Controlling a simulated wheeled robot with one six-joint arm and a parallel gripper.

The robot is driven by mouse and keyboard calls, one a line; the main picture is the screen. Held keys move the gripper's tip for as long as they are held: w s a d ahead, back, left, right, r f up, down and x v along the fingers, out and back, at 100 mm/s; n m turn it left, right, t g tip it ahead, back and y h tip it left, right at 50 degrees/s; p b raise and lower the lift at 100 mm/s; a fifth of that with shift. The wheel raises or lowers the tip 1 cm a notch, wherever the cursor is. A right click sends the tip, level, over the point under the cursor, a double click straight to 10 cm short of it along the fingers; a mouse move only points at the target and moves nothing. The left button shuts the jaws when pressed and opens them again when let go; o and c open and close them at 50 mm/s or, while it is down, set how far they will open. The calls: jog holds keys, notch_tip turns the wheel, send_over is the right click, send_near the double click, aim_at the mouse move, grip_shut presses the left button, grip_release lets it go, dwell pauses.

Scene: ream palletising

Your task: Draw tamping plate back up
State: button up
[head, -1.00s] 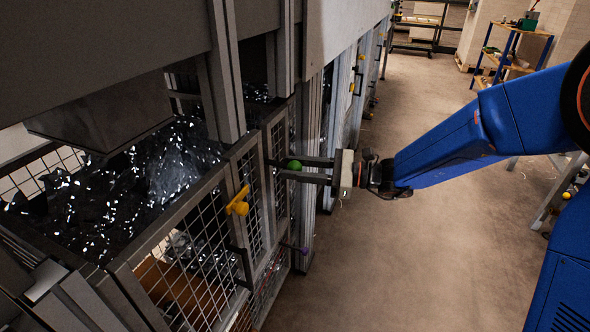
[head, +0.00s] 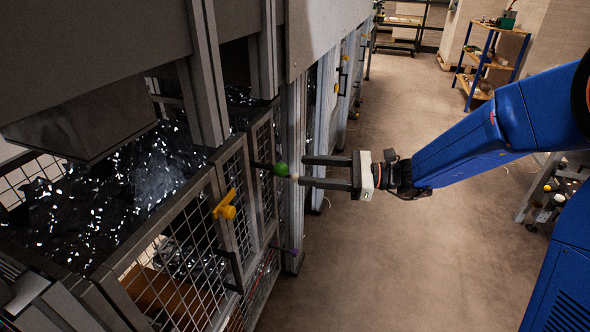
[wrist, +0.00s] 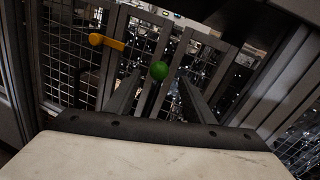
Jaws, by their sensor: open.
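The tamping plate (head: 78,128) is a dark grey block under the machine's upper housing at the left of the head view. It hangs above dark, glittering material inside the cage. A green ball knob (head: 280,169) sits on a dark lever at the cage front; it also shows in the wrist view (wrist: 158,70). My gripper (head: 302,171) is open and empty, to the right of the green knob, its fingers pointing at it with a small gap. In the wrist view the knob appears beyond and between the two fingers (wrist: 157,98).
A yellow handle (head: 226,205) sticks out of the mesh door left of the knob. A purple knob (head: 294,252) is lower down. Grey posts stand close behind my fingers. The floor aisle (head: 375,250) is clear. A blue-framed shelf (head: 490,65) stands at the back.

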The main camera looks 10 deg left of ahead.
jog(key=w+d, duration=0.1)
jog(key=d, duration=0.8)
jog(key=shift+d, duration=0.2)
jog(key=s+d+f+n+h, duration=0.2)
jog(key=s+d+n+h, duration=0.25)
jog(key=s, duration=0.35)
jog(key=s+d+f+n+h, duration=0.1)
jog(key=s+d+n+h, duration=0.3)
jog(key=s+d, duration=0.3)
jog(key=s+d+n+t+h, duration=0.3)
jog(key=s+d+h, duration=0.1)
jog(key=d, duration=0.5)
jog(key=s+d+f+n+t+h, duration=0.1)
jog(key=s+d+n+t+h, duration=0.2)
jog(key=d, duration=0.7)
jog(key=shift+s+d+t+h, duration=0.3)
jog(key=shift+s+t+h, duration=0.3)
jog(key=shift+h, duration=0.55)
jog(key=shift+s+f, duration=0.1)
jog(key=shift+c, duration=0.7)
